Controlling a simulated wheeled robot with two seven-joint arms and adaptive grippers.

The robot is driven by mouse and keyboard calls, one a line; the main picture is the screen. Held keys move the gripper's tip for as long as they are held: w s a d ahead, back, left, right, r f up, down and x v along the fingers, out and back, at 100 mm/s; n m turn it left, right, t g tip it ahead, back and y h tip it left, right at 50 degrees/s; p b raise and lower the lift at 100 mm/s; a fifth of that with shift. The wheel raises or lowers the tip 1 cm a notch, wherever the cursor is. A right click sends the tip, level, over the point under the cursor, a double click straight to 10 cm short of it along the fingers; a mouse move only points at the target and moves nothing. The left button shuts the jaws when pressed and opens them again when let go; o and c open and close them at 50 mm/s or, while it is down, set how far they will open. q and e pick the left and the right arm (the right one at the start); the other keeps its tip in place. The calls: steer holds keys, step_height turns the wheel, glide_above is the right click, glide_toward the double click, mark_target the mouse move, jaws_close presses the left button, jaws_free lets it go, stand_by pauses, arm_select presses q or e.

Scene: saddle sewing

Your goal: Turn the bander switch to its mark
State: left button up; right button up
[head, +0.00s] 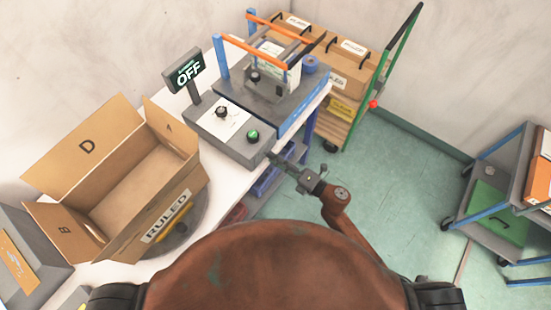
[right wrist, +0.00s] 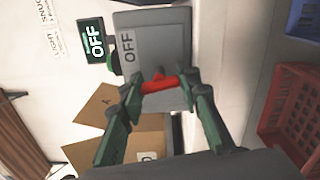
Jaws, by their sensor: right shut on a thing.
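The bander switch (right wrist: 160,83) is a red handle on a grey box face marked OFF in the right wrist view. My right gripper (right wrist: 161,88) has its two green fingers closed on either side of this handle. In the head view my right gripper (head: 272,156) reaches the front side of the grey control box (head: 231,130), and the red handle is hidden there. A sign (head: 185,74) above the box reads OFF; it also shows in the right wrist view (right wrist: 96,41). I cannot make out a separate mark. My left gripper is not in view.
An open cardboard box (head: 130,175) labelled RULED stands left of the control box. The banding machine (head: 270,85) with orange bars is behind it. A cart of boxes (head: 345,75) stands beyond. A red crate (right wrist: 285,110) is at right in the wrist view.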

steer(key=shift+m+p, duration=0.5)
steer(key=shift+m, duration=0.3)
steer(key=shift+f, duration=0.1)
steer(key=o, duration=1.2)
steer(key=shift+c, duration=0.2)
steer(key=v, duration=1.2)
